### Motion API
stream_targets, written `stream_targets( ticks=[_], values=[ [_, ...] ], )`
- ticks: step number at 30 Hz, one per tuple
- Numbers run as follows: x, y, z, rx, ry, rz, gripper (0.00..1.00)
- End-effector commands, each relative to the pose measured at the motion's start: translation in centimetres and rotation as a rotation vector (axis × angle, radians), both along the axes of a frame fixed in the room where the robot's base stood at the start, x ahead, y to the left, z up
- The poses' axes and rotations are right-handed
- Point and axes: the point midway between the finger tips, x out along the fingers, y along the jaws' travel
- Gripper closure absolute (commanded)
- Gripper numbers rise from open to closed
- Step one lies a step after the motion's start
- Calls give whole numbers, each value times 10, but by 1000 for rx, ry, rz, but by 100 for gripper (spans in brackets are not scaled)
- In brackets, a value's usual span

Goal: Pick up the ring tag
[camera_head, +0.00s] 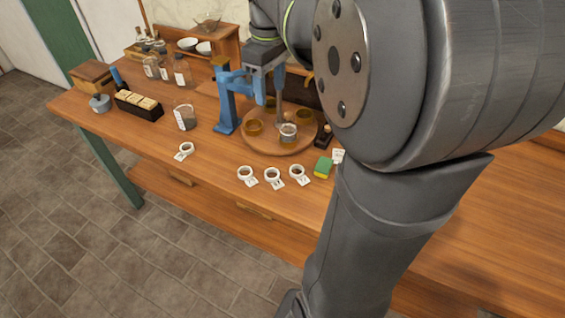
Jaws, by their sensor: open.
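Several white ring tags, each a ring with a small paper label, lie on the wooden bench. One ring tag (181,156) lies apart at the left. Three more lie in a row near the front edge: a left one (250,181), a middle one (277,184) and a right one (303,181). I cannot tell which one the task means. My gripper (268,92) is open, above the round wooden board and behind the row of tags. It appears apart from the tags. Its fingers overlap a blue stand in the view, so their exact edges are unclear.
The blue stand (224,105) and round board (262,147) with small cups are near my gripper. A glass beaker (185,117) and black box (138,106) stand left.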

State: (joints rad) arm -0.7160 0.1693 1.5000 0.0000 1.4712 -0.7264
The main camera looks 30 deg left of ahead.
Motion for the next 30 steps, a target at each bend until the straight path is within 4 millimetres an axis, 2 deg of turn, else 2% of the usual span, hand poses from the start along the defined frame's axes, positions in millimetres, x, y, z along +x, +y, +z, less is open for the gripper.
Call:
stream_targets(
  ticks=[1,6,12,20,30],
  values=[
    [1,1,-15,-4,5,-71,50],
    [4,3,-66,-6,5,-375,50],
    [4,3,-107,-3,3,-643,50],
    [3,2,-137,-5,3,-730,50],
    [3,2,-210,-5,3,-727,50]
  ],
)
